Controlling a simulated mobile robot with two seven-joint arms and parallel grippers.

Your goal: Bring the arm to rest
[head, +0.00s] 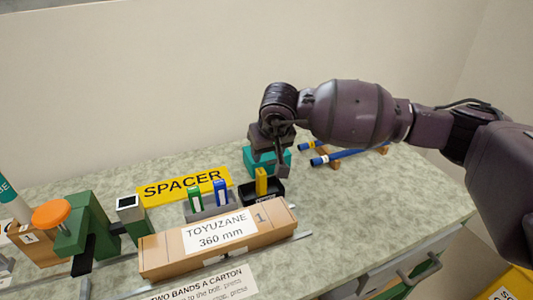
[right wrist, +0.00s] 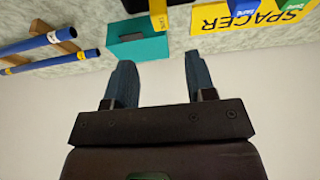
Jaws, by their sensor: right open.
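My right arm comes in from the right in the head view. Its gripper (head: 268,150) hangs above the back of the bench, by a teal box (head: 284,160). In the right wrist view my right gripper (right wrist: 158,75) has its two fingers apart with nothing between them. The teal box also shows there beyond the fingertips (right wrist: 138,47); the gripper looks apart from it. My left gripper is not in view.
A carton marked TOYUZANE 360 mm (head: 170,256) lies at the bench front. Blue rods (head: 345,155) lie on wooden rests at right. The bench's right part is clear.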

